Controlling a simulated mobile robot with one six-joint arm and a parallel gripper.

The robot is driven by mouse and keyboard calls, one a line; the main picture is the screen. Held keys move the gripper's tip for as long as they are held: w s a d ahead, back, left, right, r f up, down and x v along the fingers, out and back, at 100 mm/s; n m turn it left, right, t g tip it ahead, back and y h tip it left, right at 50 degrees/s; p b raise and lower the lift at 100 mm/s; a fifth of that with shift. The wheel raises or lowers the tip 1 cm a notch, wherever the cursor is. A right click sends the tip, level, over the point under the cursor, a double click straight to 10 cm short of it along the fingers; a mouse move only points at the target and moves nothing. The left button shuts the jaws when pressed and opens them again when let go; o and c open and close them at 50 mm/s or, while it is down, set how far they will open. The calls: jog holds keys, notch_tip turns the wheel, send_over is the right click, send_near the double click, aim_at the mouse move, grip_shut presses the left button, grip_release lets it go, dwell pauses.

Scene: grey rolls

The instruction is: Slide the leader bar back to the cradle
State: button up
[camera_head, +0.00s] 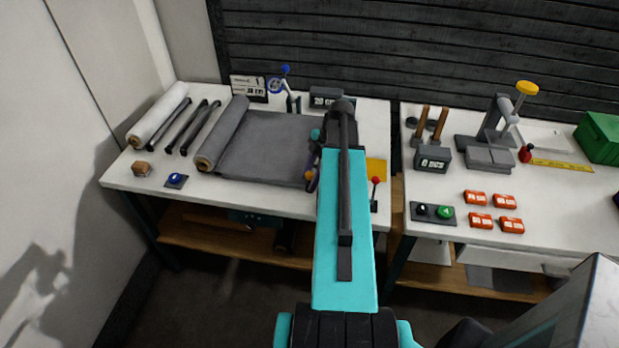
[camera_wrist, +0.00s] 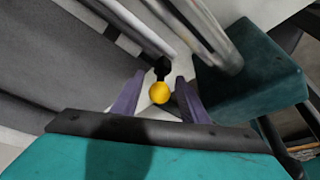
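My gripper (camera_wrist: 159,84) is open in the wrist view, its two purple fingers apart on either side of a yellow-orange ball knob (camera_wrist: 159,93). White surface shows between the knob and the left finger, and I see no firm contact. The knob also shows in the head view (camera_head: 309,174) at the right edge of the unrolled grey sheet (camera_head: 265,145). The sheet comes off a grey roll (camera_head: 222,133) at its left. My arm hides the sheet's right edge, and I cannot make out the leader bar's full length or the cradle. A pale metallic bar (camera_wrist: 212,38) crosses the wrist view's top.
Dark rods (camera_head: 194,128) and a white roll (camera_head: 160,115) lie left of the grey roll. A red-knobbed lever (camera_head: 375,192) stands near the table's front edge, right of my arm.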

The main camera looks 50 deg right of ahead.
jog(key=shift+a+f, duration=0.15)
jog(key=shift+f, duration=0.2)
grip_shut()
jog(key=shift+w, duration=0.15)
